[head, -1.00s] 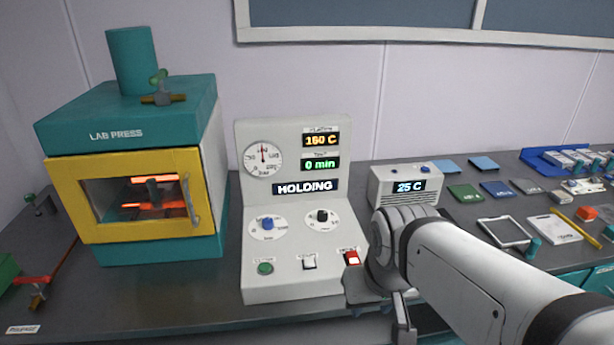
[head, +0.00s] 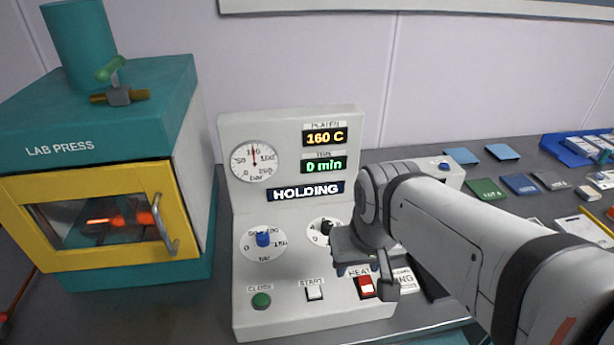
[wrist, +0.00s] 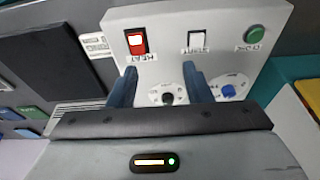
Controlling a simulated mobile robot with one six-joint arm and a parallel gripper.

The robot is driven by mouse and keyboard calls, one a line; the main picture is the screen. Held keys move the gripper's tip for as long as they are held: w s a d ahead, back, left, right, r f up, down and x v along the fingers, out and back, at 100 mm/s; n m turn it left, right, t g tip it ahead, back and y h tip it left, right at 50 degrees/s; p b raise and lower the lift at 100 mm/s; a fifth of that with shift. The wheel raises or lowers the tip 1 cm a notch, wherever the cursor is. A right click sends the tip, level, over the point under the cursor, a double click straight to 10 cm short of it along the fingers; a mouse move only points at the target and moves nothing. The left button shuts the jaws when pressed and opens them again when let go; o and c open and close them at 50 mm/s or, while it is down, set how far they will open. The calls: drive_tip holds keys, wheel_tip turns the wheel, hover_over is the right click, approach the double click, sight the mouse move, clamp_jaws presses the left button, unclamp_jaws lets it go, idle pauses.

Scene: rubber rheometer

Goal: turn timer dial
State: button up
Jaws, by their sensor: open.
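The timer dial (head: 327,227) is a black knob on a white scale on the sloping control panel. My arm partly covers its scale in the head view. In the wrist view the dial (wrist: 167,98) shows between my two blue fingers, with its lower part close to the gripper body. My gripper (head: 358,270) is over the panel, just right of and below the dial in the head view. In the wrist view my gripper (wrist: 160,72) is open, with nothing held. I cannot tell whether a finger touches the dial. The timer display (head: 323,164) reads 0 min.
A blue pressure dial (head: 263,238) is left of the timer dial. A green button (head: 261,300), a white START switch (head: 314,292) and a lit red HEAT switch (head: 366,287) sit below. The lab press (head: 95,170) stands left. The status display (head: 305,191) reads HOLDING.

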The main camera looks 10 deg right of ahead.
drive_tip(key=shift+o, duration=0.4)
drive_tip(key=w+m+g+p, duration=0.1)
drive_tip(key=w+m, duration=0.4)
drive_tip(key=w, duration=0.7)
drive_tip(key=shift+r+g+p, duration=0.3)
drive_tip(key=shift+r+p, duration=0.15)
drive_tip(key=shift+p, duration=0.25)
drive_tip(key=m+g+p, duration=0.1)
drive_tip(key=m, duration=0.3)
hover_over(328, 224)
drive_tip(key=f, duration=0.4)
drive_tip(key=shift+s, duration=0.2)
drive_tip(key=shift+w+f, duration=0.1)
drive_tip(key=shift+f, duration=0.15)
wheel_tip(328, 224, down, 8)
drive_tip(key=shift+r+p, duration=0.25)
drive_tip(key=shift+p, duration=0.35)
drive_tip(key=shift+c, duration=0.4)
